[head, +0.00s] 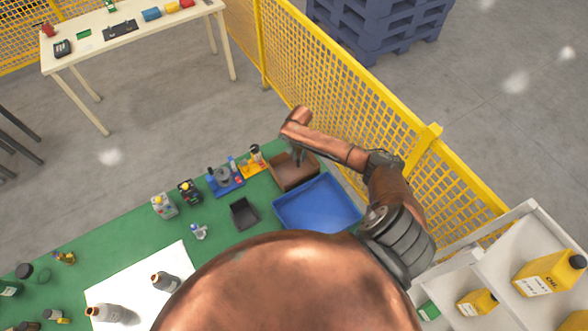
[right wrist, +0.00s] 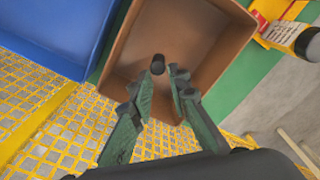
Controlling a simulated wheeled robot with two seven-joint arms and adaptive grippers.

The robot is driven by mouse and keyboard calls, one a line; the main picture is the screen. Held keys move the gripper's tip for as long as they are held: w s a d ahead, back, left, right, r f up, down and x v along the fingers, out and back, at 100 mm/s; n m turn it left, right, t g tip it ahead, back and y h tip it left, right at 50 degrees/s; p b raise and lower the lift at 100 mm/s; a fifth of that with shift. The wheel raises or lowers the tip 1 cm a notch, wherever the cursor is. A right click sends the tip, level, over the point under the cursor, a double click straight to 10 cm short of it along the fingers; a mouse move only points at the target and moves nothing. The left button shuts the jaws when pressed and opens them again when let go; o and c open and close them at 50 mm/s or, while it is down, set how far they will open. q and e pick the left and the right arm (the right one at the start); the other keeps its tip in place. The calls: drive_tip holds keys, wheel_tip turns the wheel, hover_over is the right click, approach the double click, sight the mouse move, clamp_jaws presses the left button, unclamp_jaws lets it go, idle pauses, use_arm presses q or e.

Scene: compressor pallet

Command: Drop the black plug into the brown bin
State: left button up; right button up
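The brown bin (head: 281,181) stands at the far right end of the green table, beside a blue tray. My right gripper (head: 299,160) points down over the bin. In the right wrist view the bin (right wrist: 205,28) fills the middle, and my right gripper (right wrist: 161,82) has its two fingers apart. The black plug (right wrist: 158,64) shows just beyond the fingertips, against the bin's inside, with a gap to each finger. I cannot tell whether it rests on the bin floor. The plug is not visible in the head view. My left gripper is not in view.
The blue tray (head: 318,205) adjoins the bin. A yellow mesh fence (head: 350,95) runs close behind it. Bottles on a yellow stand (head: 252,165) and a blue rack (head: 225,182) stand left of the bin. A small black tray (head: 243,214) lies nearer.

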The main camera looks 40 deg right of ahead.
drive_tip(key=o, duration=0.4)
wheel_tip(320, 180, up, 12)
idle(0.6)
drive_tip(key=shift+a, duration=0.1)
